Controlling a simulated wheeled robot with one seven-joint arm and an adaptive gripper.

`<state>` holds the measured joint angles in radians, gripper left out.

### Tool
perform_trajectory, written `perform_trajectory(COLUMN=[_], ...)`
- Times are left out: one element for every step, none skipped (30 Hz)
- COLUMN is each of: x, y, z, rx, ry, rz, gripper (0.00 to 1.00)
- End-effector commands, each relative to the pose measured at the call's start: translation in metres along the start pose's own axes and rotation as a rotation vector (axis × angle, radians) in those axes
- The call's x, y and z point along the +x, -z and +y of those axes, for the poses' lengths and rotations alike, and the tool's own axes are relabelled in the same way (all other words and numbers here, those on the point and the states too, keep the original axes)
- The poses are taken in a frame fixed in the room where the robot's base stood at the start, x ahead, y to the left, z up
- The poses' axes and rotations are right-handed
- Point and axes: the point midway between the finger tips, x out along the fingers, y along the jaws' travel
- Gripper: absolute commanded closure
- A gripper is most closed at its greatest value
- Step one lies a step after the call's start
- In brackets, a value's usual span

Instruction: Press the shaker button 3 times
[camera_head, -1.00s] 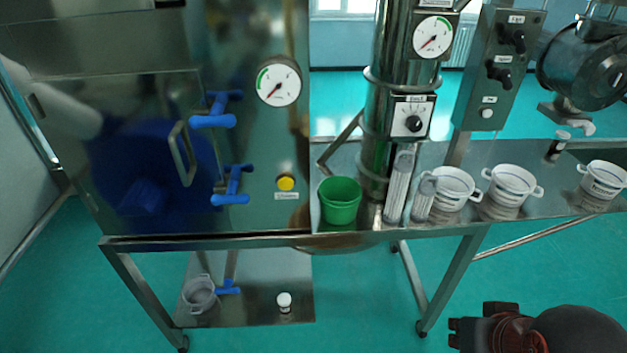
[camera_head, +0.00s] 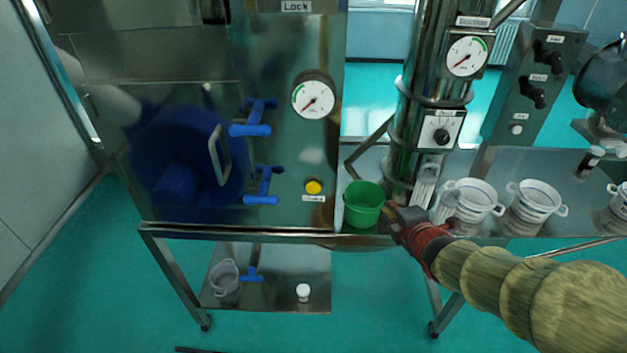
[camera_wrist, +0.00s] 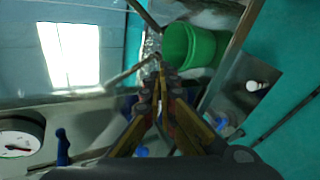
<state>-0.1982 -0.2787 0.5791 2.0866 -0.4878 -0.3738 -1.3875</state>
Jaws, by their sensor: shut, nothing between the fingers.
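The yellow round button (camera_head: 313,187) sits on the front of the steel cabinet (camera_head: 295,150), above a small label too small to read. It is left of the green cup (camera_head: 364,205) and below a round gauge. My gripper (camera_head: 392,213) is shut and empty, just right of the green cup, and is apart from the button. In the wrist view my closed fingertips (camera_wrist: 164,72) are in front of the steel surface beside the green cup (camera_wrist: 200,46). I cannot make out the button in the wrist view.
Blue valve handles (camera_head: 250,130) stick out of the cabinet left of the button. White cups (camera_head: 473,198) and a clear cylinder stand on the bench to the right. A white bottle (camera_head: 303,292) and a grey cup (camera_head: 225,279) are on the lower shelf.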

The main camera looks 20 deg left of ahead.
Motion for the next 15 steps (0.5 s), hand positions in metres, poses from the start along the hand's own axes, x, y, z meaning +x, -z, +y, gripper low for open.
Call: perform_trajectory(x=[0.019,0.028,0.038,0.043,0.048,0.051,0.052,0.053,0.052,0.051,0.050,0.048,0.047,0.046,0.045], y=[0.026,0.042,0.064,0.080,0.096,0.116,0.130,0.142,0.157,0.167,0.175,0.184,0.190,0.194,0.198], z=[0.003,0.005,0.006,0.006,0.005,0.004,0.002,0.001,-0.002,-0.003,-0.005,-0.006,-0.007,-0.008,-0.009], rx=[-0.142,-0.232,-0.345,-0.423,-0.494,-0.578,-0.635,-0.685,-0.741,-0.777,-0.806,-0.839,-0.858,-0.873,-0.889], ry=[-0.044,-0.086,-0.143,-0.188,-0.233,-0.294,-0.337,-0.378,-0.430,-0.465,-0.495,-0.532,-0.554,-0.573,-0.591], rz=[0.069,0.108,0.156,0.188,0.218,0.253,0.275,0.293,0.314,0.327,0.336,0.346,0.351,0.354,0.358], gripper=[1.00,1.00,1.00,1.00,1.00,1.00,1.00,1.00,1.00,1.00,1.00,1.00,1.00,1.00,1.00])
